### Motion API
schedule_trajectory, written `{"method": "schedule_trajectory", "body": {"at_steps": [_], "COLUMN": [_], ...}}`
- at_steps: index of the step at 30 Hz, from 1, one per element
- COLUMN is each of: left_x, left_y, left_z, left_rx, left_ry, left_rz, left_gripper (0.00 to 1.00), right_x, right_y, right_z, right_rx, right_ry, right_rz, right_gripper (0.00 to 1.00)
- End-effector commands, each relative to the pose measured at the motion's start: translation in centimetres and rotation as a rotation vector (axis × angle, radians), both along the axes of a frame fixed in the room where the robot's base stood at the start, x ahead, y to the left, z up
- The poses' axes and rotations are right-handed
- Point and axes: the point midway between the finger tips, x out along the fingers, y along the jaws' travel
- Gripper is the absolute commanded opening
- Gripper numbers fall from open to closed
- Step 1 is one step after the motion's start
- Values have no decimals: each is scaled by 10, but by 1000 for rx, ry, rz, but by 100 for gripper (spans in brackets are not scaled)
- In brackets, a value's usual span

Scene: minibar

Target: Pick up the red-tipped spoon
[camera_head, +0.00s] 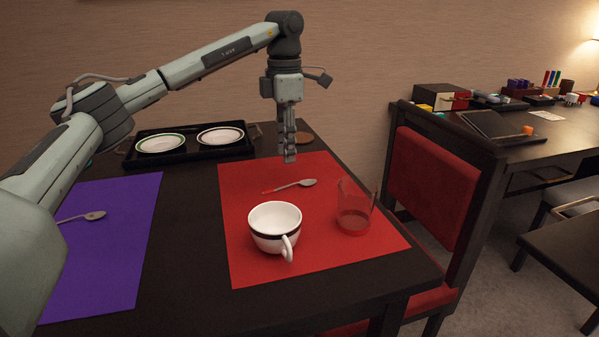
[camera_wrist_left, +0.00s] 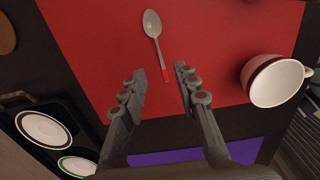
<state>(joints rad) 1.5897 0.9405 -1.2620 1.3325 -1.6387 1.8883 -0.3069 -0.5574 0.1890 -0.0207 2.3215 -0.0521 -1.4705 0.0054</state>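The red-tipped spoon (camera_head: 291,186) lies flat on the red placemat (camera_head: 246,178), its red handle end toward the left and its bowl toward the right. My left gripper (camera_head: 290,158) points down above the mat, beyond the spoon in the head view. In the left wrist view the spoon (camera_wrist_left: 154,38) lies ahead of the open fingers, with its red tip close to the gap between the fingertips (camera_wrist_left: 160,78). Nothing is between the fingers. My right gripper is in neither view.
A white cup (camera_head: 274,226) with a dark band and a clear glass (camera_head: 354,208) stand on the red mat. A purple placemat (camera_head: 120,240) with another spoon (camera_head: 82,217) is at left. A black tray (camera_head: 189,158) with two plates is behind. A red chair (camera_head: 430,190) stands at right.

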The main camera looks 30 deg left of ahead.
Motion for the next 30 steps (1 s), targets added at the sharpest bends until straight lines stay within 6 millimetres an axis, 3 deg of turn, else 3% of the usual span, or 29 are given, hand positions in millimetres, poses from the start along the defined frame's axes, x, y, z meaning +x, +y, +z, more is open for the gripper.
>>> {"method": "schedule_trajectory", "body": {"at_steps": [5, 21, 30], "left_x": [0, -4, -4], "left_y": [0, -5, -6], "left_z": [-5, -73, -78], "left_rx": [1, 1, 0], "left_ry": [1, 2, 0], "left_rz": [-1, 0, 0], "left_gripper": [31, 31, 31], "right_x": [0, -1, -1], "right_y": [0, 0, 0], "right_z": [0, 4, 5], "right_rx": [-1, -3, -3], "right_ry": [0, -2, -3], "right_rz": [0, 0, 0], "right_gripper": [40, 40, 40]}}
